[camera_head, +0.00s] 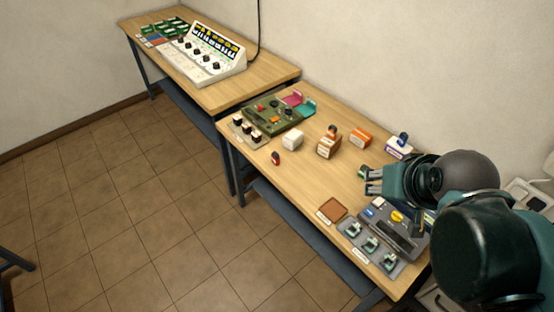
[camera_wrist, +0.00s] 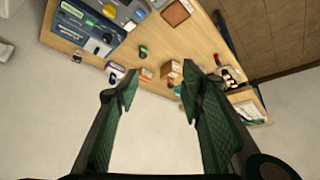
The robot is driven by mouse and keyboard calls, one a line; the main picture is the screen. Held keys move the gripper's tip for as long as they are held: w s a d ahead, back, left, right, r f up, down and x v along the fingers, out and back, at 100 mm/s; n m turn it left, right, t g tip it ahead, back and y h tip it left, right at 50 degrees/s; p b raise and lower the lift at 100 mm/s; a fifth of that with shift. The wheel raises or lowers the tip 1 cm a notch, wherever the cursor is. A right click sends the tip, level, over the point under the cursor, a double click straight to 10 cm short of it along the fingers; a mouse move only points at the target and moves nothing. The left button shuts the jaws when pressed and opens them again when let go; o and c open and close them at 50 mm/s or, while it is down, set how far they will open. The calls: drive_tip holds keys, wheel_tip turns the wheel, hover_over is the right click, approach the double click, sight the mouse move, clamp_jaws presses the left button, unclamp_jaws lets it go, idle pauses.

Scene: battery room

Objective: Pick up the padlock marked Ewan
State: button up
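Several small padlock-like items are on the near table; I cannot read the name Ewan on any. A red one (camera_head: 276,158) lies near the front edge. A green one (camera_head: 362,172) is just beyond my gripper's fingers and also shows in the wrist view (camera_wrist: 142,51). A blue one (camera_head: 403,138) sits on a white and purple box. A reddish one (camera_head: 333,131) sits on a cardboard box. My gripper (camera_head: 369,180) is open and empty above the table's right part, pointing left; its spread fingers fill the wrist view (camera_wrist: 161,86).
A grey device (camera_head: 395,225) with a rack of green clamps (camera_head: 370,245) and a brown pad (camera_head: 332,209) are at the front right. A white cube (camera_head: 292,140), an orange box (camera_head: 360,138) and a green panel (camera_head: 272,115) stand farther left. The wall is close behind.

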drive_tip(key=shift+o, duration=0.3)
drive_tip(key=shift+w, duration=0.15)
idle(0.4)
drive_tip(key=m+g+h+b, duration=0.1)
drive_tip(key=m+g+b, duration=0.4)
drive_tip(key=m, duration=0.5)
hover_over(275, 153)
drive_tip(key=p, duration=0.1)
drive_tip(key=shift+g, duration=0.5)
drive_tip(key=f, duration=2.7)
drive_tip(key=shift+a, duration=0.2)
drive_tip(key=shift+a+f, duration=0.2)
drive_tip(key=shift+f, duration=0.05)
drive_tip(key=shift+d+f, duration=0.2)
drive_tip(key=shift+f, duration=1.05)
